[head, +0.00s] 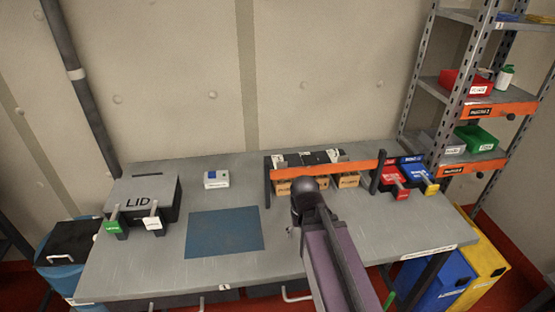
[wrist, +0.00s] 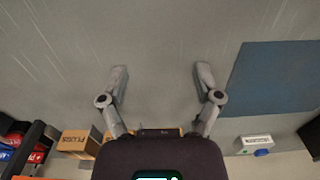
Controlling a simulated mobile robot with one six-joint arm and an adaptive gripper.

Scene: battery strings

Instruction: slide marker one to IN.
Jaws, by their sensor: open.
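Marker one cannot be told for certain. On the right-hand shelf rack, two orange rails carry small black labels and dark knobs at their right ends: an upper rail (head: 528,108) and a lower rail (head: 487,166). The upper knob (head: 510,117) and lower knob (head: 480,175) are small, and I cannot read any IN mark. My gripper (wrist: 160,75) is open and empty over bare grey tabletop in the wrist view, well apart from the rack. In the head view my arm mostly hides it.
Blue and yellow containers stand on the floor at right.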

